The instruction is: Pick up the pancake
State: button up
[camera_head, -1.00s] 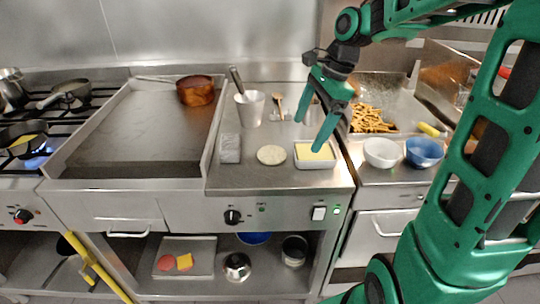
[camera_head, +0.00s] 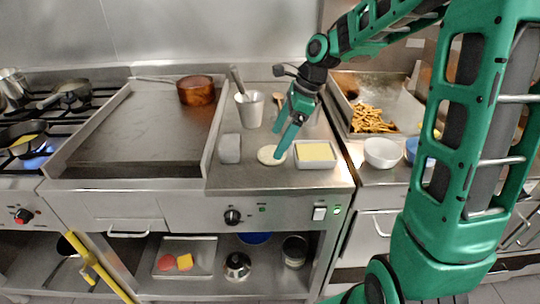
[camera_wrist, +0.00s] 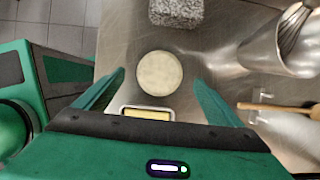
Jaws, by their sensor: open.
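The pancake (camera_head: 267,155) is a pale round disc lying flat on the steel counter, between a grey block and a white dish of yellow food. In the wrist view the pancake (camera_wrist: 160,73) lies ahead of my fingertips, roughly centred between them. My gripper (camera_head: 282,138) is above the counter at the pancake's right side, and a finger overlaps the pancake's right edge in the head view. My gripper (camera_wrist: 158,80) is open and empty in the wrist view, with its fingers spread wider than the pancake. I cannot tell the exact height of the fingertips above it.
The grey block (camera_head: 230,148) lies left of the pancake and the white dish (camera_head: 315,165) close to its right. A metal cup with a utensil (camera_head: 249,110) stands behind. A raised-edge griddle (camera_head: 140,130) is at left. A white bowl (camera_head: 382,153) is at right.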

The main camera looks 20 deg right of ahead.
aim_at(271, 152)
jog(key=x, duration=0.4)
jog(key=shift+w+f, duration=0.1)
jog(key=shift+f, duration=0.05)
jog(key=c, duration=1.2)
jog(key=shift+o, duration=0.2)
